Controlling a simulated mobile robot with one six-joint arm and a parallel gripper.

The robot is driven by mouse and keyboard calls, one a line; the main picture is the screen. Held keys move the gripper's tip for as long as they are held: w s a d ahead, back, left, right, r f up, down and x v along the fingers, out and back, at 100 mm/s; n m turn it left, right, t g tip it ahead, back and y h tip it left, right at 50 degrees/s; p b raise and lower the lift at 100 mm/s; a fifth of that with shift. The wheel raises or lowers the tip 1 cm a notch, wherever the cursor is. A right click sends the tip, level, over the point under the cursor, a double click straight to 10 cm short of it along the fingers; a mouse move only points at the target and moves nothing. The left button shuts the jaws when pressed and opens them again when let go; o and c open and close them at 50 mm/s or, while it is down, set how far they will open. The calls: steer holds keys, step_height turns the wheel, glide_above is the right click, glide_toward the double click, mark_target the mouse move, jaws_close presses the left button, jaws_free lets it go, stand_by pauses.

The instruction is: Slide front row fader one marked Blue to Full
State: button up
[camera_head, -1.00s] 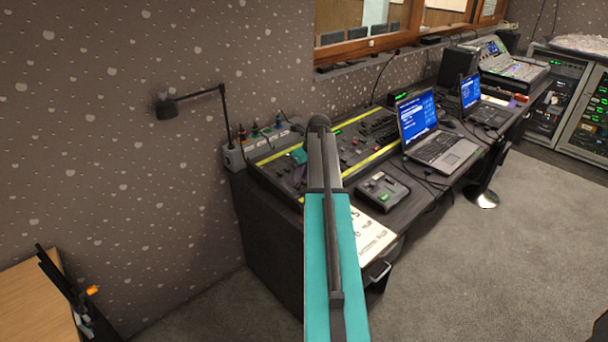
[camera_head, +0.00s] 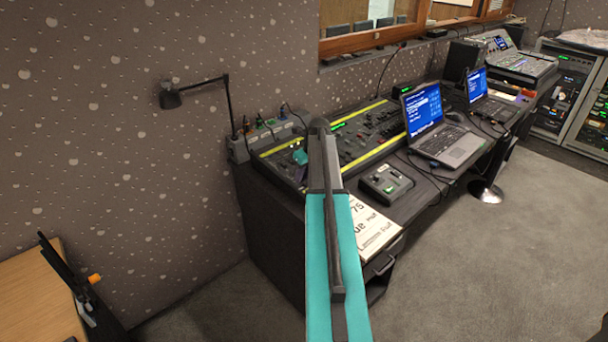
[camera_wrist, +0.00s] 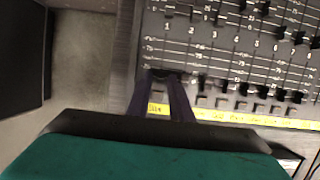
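The lighting fader board (camera_head: 352,148), a dark panel with yellow label strips, stands on the desk. In the wrist view the board's face (camera_wrist: 218,52) has rows of dark fader knobs. The yellow strip (camera_wrist: 230,115) runs below the front row, and its leftmost label, blurred, lies between my fingers. My gripper (camera_wrist: 164,78) reaches to the leftmost front row fader, at the low end of its track. That fader's knob is mostly hidden by the dark fingertips, so I cannot tell if they grip it. In the head view my arm largely hides the gripper.
Other front row knobs (camera_wrist: 243,88) stand close to the right of my fingers. A small control box (camera_head: 386,184), a printed sheet (camera_head: 372,228) and a laptop (camera_head: 450,145) are on the desk. A desk lamp (camera_head: 172,97) rises at the left. Carpet is clear at right.

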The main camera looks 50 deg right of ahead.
steer(key=shift+c, duration=0.3)
steer(key=c, duration=0.4)
steer(key=shift+c, duration=0.2)
steer(key=shift+w, duration=0.25)
steer(key=shift+w+d+r+p, duration=0.15)
steer(key=shift+w+p, duration=0.25)
steer(key=shift+w, duration=1)
steer(key=shift+w+d+r+p, duration=0.15)
steer(key=shift+w+p, duration=0.25)
steer(key=shift+w, duration=0.95)
steer(key=o, duration=0.5)
steer(key=shift+a, duration=0.1)
steer(key=shift+c, duration=0.2)
steer(key=shift+r+p, duration=0.75)
steer(key=shift+r, duration=0.5)
steer(key=shift+s, duration=0.1)
